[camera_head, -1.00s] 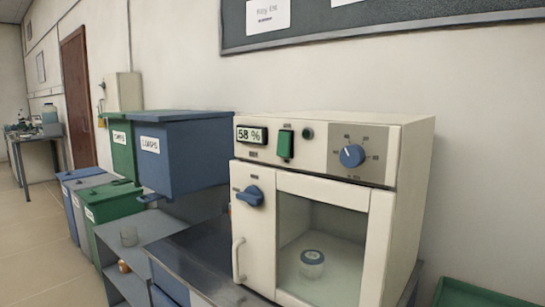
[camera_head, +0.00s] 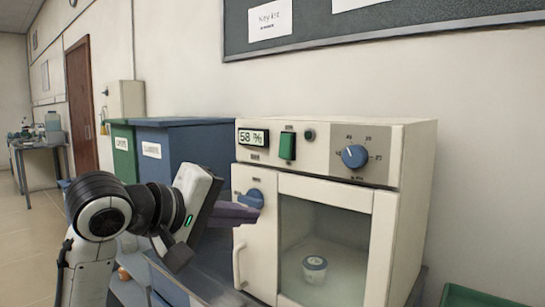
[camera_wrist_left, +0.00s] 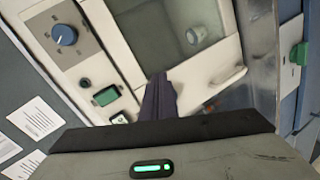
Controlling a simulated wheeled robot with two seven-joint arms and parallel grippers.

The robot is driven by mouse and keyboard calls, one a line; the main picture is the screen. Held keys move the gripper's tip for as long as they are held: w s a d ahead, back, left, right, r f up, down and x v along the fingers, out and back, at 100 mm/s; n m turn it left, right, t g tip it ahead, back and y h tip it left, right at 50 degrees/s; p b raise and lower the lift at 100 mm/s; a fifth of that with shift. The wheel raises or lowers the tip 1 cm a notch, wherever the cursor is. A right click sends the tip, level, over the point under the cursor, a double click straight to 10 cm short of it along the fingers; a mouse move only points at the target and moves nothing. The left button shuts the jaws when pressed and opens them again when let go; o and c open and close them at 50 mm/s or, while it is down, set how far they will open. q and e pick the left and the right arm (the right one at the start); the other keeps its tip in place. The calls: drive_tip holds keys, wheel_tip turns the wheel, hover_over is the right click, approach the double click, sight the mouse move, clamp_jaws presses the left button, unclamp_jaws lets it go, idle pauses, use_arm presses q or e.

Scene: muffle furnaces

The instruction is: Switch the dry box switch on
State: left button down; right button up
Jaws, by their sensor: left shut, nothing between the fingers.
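The dry box (camera_head: 410,160) is a cream cabinet with a glass door and a display (camera_head: 252,137) reading 58 %. Its green rocker switch (camera_head: 287,146) is on the upper panel, right of the display; in the left wrist view the switch (camera_wrist_left: 106,96) is left of my fingers. My left gripper (camera_head: 256,212) is shut and empty, its dark fingers in front of the cabinet's left side, below the switch and apart from it. In the left wrist view the fingertips (camera_wrist_left: 159,78) overlap the front panel; the blue door knob is hidden behind them there. My right gripper is not in view.
A blue knob (camera_head: 255,198) sits close above my left fingertips, and a vertical handle (camera_head: 239,264) is below. A blue dial (camera_head: 355,156) is on the right panel. A small jar (camera_head: 315,268) stands inside. Blue and green bins (camera_head: 185,140) stand left.

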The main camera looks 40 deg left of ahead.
sight(284, 156)
use_arm(q)
drive_tip(key=s+a+r+n+t, duration=0.1)
drive_tip(key=s+r+n+t, duration=0.1)
drive_tip(key=r, duration=0.9)
drive_tip(key=shift+s+a+n, duration=0.35)
drive_tip(key=shift+s+n, duration=0.35)
drive_tip(key=shift+s, duration=0.5)
drive_tip(key=w, duration=0.4)
drive_tip(key=w+f, duration=0.1)
drive_tip(key=w, duration=0.4)
drive_tip(key=w+d+f+p, duration=0.1)
drive_tip(key=w, duration=0.4)
drive_tip(key=shift+d+f, duration=0.1)
